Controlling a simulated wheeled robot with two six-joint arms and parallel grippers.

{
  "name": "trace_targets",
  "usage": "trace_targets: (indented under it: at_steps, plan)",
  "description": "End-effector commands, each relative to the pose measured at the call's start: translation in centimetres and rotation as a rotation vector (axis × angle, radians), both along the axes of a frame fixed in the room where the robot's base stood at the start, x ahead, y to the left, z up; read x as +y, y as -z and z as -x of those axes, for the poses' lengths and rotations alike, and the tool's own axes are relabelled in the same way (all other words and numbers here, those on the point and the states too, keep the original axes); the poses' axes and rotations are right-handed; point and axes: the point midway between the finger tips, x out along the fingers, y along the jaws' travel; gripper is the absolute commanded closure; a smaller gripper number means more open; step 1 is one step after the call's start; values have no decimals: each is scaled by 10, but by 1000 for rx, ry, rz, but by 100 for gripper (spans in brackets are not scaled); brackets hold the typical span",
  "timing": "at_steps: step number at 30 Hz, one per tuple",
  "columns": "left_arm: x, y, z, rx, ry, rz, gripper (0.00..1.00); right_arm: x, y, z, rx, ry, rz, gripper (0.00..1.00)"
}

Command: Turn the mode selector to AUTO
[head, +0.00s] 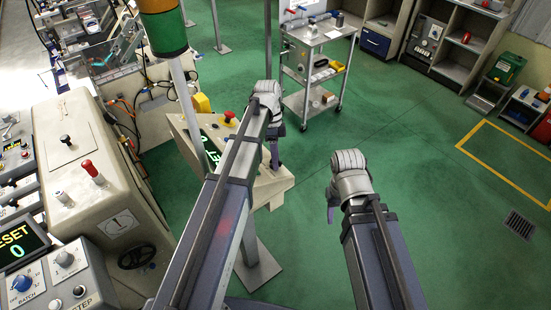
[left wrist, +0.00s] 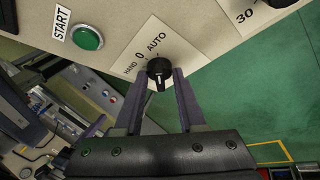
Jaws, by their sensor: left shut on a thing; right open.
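The mode selector (left wrist: 159,72) is a black knob on a beige panel (left wrist: 205,62), with the marks HAND, 0 and AUTO around it in the left wrist view. My left gripper (left wrist: 161,80) is shut on the knob, with one dark finger on each side. I cannot tell for certain which mark the knob points at. In the head view my left gripper (head: 274,155) is at the sloped control pedestal (head: 268,190), and the selector is hidden there. My right gripper (head: 331,208) is open and empty over the green floor, right of the pedestal.
A red button (head: 229,115) sits on the pedestal. A stack light (head: 163,28) and beige machine (head: 85,170) stand left. A cart (head: 318,50) stands behind. Floor at right is free.

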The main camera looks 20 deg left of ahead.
Motion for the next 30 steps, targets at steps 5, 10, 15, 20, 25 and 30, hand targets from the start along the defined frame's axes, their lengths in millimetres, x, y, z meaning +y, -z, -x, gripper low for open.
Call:
trace_targets:
  at_steps: [5, 10, 15, 20, 25, 30]
  plan:
    - [0, 0, 1, 1, 0, 0, 100, 0, 0, 0, 0, 0, 0, 50]
    - [0, 0, 0, 0, -1, 0, 50, 0, 0, 0, 0, 0, 0, 50]
    - [0, 0, 0, 0, -1, 0, 31, 0, 0, 0, 0, 0, 0, 50]
    - [0, 0, 0, 0, -1, 0, 31, 0, 0, 0, 0, 0, 0, 50]
    - [0, -2, -1, 0, -1, 0, 31, 0, -2, 0, 0, 0, 0, 50]
    - [2, -13, -4, 0, -2, -1, 31, 0, -13, 0, 0, 2, 0, 50]
